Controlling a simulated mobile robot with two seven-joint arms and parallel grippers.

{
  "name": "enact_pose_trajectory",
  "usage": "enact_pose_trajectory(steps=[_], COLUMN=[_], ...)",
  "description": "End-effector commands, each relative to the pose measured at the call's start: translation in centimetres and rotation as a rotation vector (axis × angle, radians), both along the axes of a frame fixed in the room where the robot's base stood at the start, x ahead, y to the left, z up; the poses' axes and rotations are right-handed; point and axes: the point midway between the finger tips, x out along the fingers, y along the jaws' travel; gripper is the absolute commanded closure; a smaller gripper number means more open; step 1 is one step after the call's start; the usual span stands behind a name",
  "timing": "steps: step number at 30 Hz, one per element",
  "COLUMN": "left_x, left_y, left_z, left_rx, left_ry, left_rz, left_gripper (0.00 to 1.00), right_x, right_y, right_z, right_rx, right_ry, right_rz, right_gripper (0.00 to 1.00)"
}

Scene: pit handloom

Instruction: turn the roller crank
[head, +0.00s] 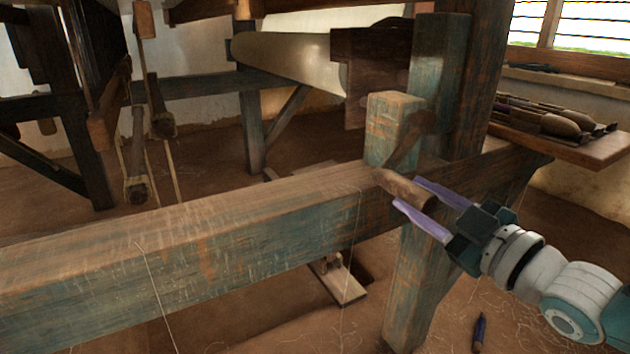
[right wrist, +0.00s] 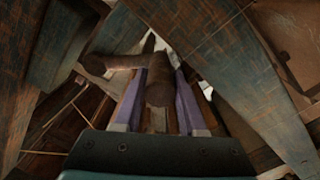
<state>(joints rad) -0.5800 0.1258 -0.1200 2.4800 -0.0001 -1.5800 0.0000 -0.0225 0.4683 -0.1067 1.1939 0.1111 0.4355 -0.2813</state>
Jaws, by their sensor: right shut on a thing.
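The roller crank is a brown wooden arm (head: 411,146) with a round wooden handle (head: 396,185) sticking out at its lower end, in front of the loom post. My right gripper (head: 408,192) is shut on the handle, with a purple finger on each side of it. In the right wrist view the handle (right wrist: 159,82) lies between the two fingers, and the crank arm (right wrist: 112,62) runs off to the left. The pale cloth roller (head: 285,58) shows at the back. My left gripper is not in view.
A thick weathered beam (head: 200,240) crosses the front, joined to an upright post (head: 436,90) and a short block (head: 391,125) near the crank. A shelf (head: 600,150) with several shuttles stands at the right. A pedal (head: 342,280) lies below the beam.

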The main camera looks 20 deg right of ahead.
Motion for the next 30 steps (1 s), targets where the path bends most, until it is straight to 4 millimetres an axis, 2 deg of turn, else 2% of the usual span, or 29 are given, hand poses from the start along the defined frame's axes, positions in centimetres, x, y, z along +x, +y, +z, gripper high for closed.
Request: enact_pose_trajectory(steps=[6, 7, 15, 23, 26, 30], left_x=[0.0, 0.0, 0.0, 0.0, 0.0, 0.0], left_y=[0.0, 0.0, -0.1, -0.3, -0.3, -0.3], left_z=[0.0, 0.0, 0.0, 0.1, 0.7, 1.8], left_rx=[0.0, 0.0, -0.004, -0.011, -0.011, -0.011], left_ry=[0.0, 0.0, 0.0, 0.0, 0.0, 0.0], left_rz=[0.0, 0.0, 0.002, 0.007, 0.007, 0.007], left_gripper=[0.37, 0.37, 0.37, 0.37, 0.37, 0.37], right_x=[0.0, 0.0, 0.0, -0.2, -1.1, -3.8], right_y=[-0.1, -0.1, 0.0, 0.0, -0.1, -0.3], right_z=[-0.1, -0.1, -0.1, 0.0, 0.1, 0.2], right_rx=[-0.001, -0.001, 0.0, 0.001, 0.001, 0.001], right_ry=[0.004, 0.004, 0.002, 0.002, 0.004, 0.007], right_rz=[-0.002, -0.002, 0.0, 0.0, 0.0, 0.0], right_gripper=[1.0, 0.59, 0.3, 0.3, 0.3, 0.3])
